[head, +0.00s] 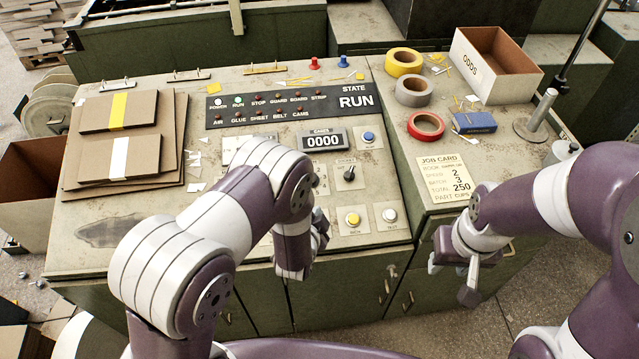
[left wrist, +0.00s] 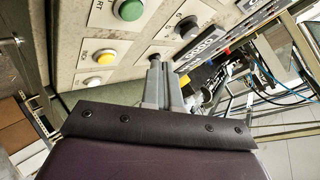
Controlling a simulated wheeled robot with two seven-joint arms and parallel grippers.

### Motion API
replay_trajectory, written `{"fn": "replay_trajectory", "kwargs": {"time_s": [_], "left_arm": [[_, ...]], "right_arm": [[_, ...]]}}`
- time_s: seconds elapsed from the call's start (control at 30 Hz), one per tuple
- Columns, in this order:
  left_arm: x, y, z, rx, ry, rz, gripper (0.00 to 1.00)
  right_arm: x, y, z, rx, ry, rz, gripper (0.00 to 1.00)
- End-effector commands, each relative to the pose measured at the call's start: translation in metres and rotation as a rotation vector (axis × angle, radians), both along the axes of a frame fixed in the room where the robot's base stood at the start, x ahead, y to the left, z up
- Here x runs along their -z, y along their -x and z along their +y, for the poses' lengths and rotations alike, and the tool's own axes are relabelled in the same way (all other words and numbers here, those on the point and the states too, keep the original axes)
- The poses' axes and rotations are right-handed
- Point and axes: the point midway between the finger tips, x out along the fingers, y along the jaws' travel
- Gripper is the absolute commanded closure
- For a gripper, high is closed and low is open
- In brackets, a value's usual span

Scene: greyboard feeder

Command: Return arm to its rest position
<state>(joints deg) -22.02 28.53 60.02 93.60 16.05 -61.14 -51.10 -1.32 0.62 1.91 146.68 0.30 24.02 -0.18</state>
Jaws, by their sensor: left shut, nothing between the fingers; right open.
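My left arm reaches in over the front of the control panel (head: 372,235) in the head view. My left gripper (head: 322,222) is partly hidden behind its own wrist, beside the panel's lower switches. In the left wrist view the left gripper (left wrist: 155,62) is shut and empty, with its fingers together in front of the panel face. My right gripper (head: 452,280) is open and empty, in front of the cabinet's front edge at the right and below the job card (head: 450,178).
A yellow button (head: 352,218), a white button (head: 389,215) and a black knob (head: 349,173) are close to the left gripper. A green button (left wrist: 130,9) shows in the left wrist view. Cardboard stacks (head: 118,160), tape rolls (head: 426,126) and an ODDS box (head: 497,62) stand farther back.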

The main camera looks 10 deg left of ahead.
Motion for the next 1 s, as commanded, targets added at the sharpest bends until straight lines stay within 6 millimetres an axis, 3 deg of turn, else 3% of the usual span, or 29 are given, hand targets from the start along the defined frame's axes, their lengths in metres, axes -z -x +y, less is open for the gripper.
{"fn": "replay_trajectory", "kwargs": {"time_s": [0.2, 0.27, 0.33, 0.4, 0.47, 0.53, 0.6, 0.7, 0.8, 1.0], "left_arm": [[0.001, 0.001, 0.0, -0.013, 0.019, 0.009, 1.0], [0.015, 0.011, 0.001, -0.048, 0.07, 0.097, 1.0], [0.042, 0.045, 0.005, -0.109, 0.123, 0.297, 1.0], [0.041, 0.083, 0.008, -0.232, 0.2, 0.56, 1.0], [0.014, 0.112, 0.02, -0.382, 0.257, 0.759, 1.0], [-0.034, 0.147, 0.041, -0.57, 0.299, 0.931, 1.0], [-0.08, 0.176, 0.064, -0.716, 0.322, 1.017, 1.0], [-0.132, 0.198, 0.09, -0.825, 0.365, 1.015, 1.0], [-0.16, 0.187, 0.104, -0.84, 0.436, 0.912, 1.0], [-0.166, 0.181, 0.11, -0.856, 0.461, 0.883, 1.0]], "right_arm": [[0.0, 0.0, 0.0, 0.0, 0.0, 0.0, 0.57], [0.0, 0.0, 0.0, 0.0, 0.0, 0.0, 0.57], [0.0, 0.0, 0.0, 0.0, 0.0, 0.0, 0.57], [-0.001, 0.0, 0.0, 0.0, 0.0, 0.0, 0.57], [-0.001, 0.0, 0.0, 0.0, 0.0, 0.0, 0.57], [0.0, 0.0, 0.0, 0.0, 0.0, 0.0, 0.57], [0.0, 0.0, 0.0, 0.0, 0.0, 0.0, 0.57], [0.0, 0.0, 0.0, 0.0, 0.0, 0.0, 0.57], [0.0, 0.0, 0.0, 0.0, 0.0, 0.0, 0.57], [0.0, 0.0, 0.0, 0.0, 0.0, 0.0, 0.57]]}}
